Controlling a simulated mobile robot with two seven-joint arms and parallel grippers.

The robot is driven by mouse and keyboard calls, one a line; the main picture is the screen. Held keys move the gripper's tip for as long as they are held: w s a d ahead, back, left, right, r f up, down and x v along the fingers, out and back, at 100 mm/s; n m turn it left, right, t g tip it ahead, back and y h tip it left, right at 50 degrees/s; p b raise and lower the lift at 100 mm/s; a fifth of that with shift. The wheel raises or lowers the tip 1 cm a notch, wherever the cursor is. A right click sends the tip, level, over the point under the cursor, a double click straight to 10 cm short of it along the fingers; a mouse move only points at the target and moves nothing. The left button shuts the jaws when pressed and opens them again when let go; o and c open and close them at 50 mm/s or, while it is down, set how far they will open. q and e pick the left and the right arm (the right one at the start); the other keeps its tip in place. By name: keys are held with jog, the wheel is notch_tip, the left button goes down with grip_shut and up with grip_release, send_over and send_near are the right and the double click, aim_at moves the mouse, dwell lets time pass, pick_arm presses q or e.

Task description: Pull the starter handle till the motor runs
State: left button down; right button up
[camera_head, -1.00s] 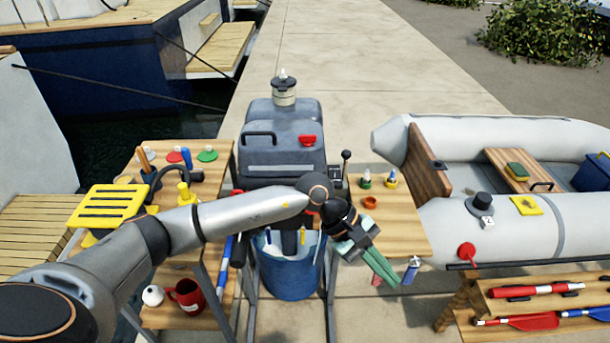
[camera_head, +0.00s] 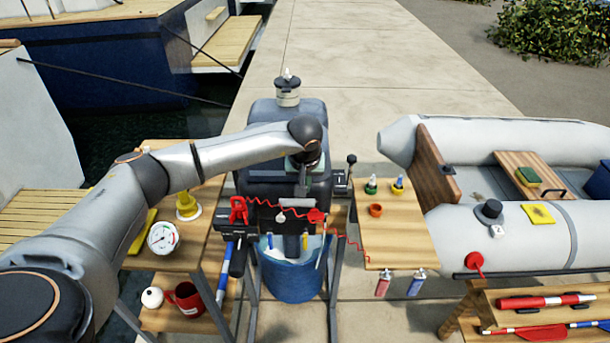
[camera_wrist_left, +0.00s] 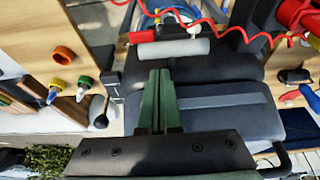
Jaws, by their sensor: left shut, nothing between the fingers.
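The outboard motor (camera_head: 262,170) with a dark grey cowl stands on a stand in the middle of the head view. A light grey bar on its front, which looks like the starter handle (camera_head: 297,203), also shows in the left wrist view (camera_wrist_left: 170,50). My left gripper (camera_head: 302,186) is above the cowl, just behind the handle in the head view. In the left wrist view its green fingers (camera_wrist_left: 160,72) are together and empty, with their tips close to the handle. I cannot tell whether they touch it. My arm hides part of the cowl.
A coiled red cord (camera_head: 348,240) and a red clip (camera_head: 238,208) are at the motor's front. A blue bucket (camera_head: 290,278) stands below. A side table (camera_head: 395,240) with small bottles is on the right, beside a grey dinghy (camera_head: 540,235).

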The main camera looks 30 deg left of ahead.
pick_arm(q)
jog(key=shift+x, duration=1.45)
pick_arm(e)
jog(key=shift+r, duration=0.1)
jog(key=shift+s, duration=0.1)
